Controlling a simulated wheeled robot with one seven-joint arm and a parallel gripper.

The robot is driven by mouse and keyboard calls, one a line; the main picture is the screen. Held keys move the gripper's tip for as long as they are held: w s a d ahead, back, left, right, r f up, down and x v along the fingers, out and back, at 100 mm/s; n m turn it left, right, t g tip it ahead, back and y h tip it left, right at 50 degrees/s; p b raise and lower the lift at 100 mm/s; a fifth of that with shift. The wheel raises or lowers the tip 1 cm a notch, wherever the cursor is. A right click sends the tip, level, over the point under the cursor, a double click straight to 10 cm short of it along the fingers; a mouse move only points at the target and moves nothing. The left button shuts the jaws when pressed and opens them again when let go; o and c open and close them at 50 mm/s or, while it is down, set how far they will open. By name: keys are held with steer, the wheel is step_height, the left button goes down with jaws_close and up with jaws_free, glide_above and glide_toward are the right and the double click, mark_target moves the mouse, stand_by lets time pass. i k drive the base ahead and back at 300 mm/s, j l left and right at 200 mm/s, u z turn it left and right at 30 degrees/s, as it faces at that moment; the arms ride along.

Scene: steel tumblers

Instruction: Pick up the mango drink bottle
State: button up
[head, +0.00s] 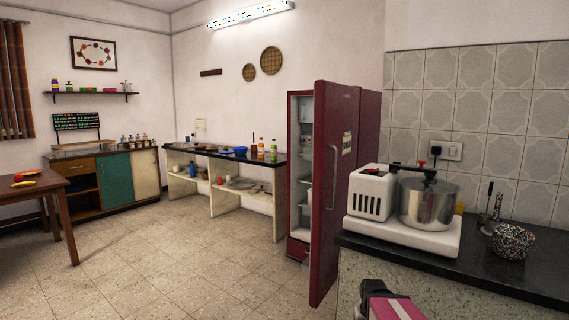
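Small bottles stand at the right end of the black-topped shelf unit by the back wall. One is an orange bottle (261,148), which looks like the mango drink bottle, but its label is too small to read. A green bottle (273,151) with an orange cap stands just right of it. Both are upright and far from me. No gripper fingers show in the head view. A dark and pink part at the bottom edge cannot be made out well.
A red fridge (300,231) stands with its door (334,190) open, right of the shelf unit (207,152). A near counter (475,276) with a white grinder (371,193) fills the right. A wooden table (38,185) is at left. The tiled floor (165,270) between is clear.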

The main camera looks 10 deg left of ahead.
mark_target(261, 146)
steer(key=i+j+u, duration=0.4)
steer(key=i+u, duration=0.65)
steer(key=i, duration=2.4)
